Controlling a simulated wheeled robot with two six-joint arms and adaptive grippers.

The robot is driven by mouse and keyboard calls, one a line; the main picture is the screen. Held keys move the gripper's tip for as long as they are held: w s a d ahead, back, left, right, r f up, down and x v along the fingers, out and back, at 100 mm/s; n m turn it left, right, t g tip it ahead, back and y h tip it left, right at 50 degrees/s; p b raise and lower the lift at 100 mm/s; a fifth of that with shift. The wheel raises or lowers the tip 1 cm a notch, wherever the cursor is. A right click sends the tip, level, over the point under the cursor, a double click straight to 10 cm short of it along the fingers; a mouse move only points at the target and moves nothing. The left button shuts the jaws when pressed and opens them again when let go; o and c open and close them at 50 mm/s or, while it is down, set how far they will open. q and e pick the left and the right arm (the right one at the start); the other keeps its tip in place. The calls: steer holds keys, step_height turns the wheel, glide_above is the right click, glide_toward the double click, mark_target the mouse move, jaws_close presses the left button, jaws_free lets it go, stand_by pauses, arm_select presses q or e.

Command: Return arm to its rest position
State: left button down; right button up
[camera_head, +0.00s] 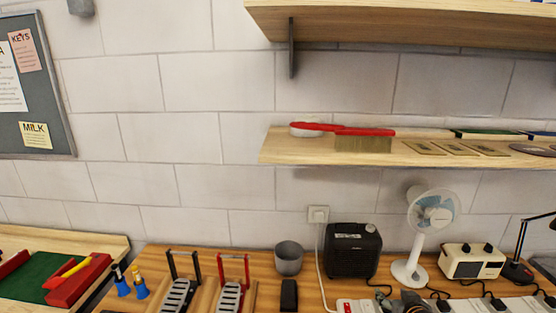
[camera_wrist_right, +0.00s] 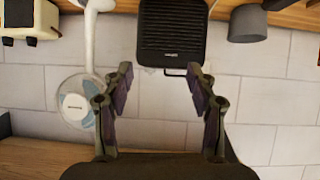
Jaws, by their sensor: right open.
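My right gripper (camera_wrist_right: 159,75) is open in the right wrist view. Its two dark fingers stand wide apart with nothing between them. Beyond them are the tiled wall and, at the top of that upside-down view, the black heater (camera_wrist_right: 173,35). In the head view only a small dark part that looks like my right gripper (camera_head: 408,303) shows at the bottom edge, in front of the bench items. Its fingertips are hard to make out there. My left gripper and left arm are not in view.
The bench holds a grey cup (camera_head: 289,258), the black heater (camera_head: 352,250), a white fan (camera_head: 434,216), a cream toaster-like box (camera_head: 472,262), a black lamp (camera_head: 517,270) and a white power strip (camera_head: 352,306). Racks stand left.

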steer(key=s+a+f+n+g, duration=0.1)
steer(key=s+a+f+g, duration=0.2)
steer(key=s, duration=0.6)
steer(key=s+a+f+g, duration=0.2)
steer(key=s, duration=0.6)
steer(key=s+a+f+n+g, duration=0.1)
steer(key=s+a+f+g, duration=0.2)
steer(key=s, duration=0.6)
step_height(320, 180, down, 33)
steer(key=s+d+g+b, duration=0.1)
steer(key=s+d+b, duration=0.15)
steer(key=b, duration=0.45)
arm_select(q)
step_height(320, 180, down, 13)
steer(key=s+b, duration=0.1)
steer(key=b, duration=0.5)
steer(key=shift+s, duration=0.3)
arm_select(e)
steer(key=s+d+f+m+g, duration=0.1)
steer(key=s+f, duration=1.7)
steer(key=f, duration=0.4)
steer(key=shift+s+d+f+g, duration=0.15)
steer(key=shift+s+f+g, duration=0.1)
steer(key=shift+f+g, duration=0.05)
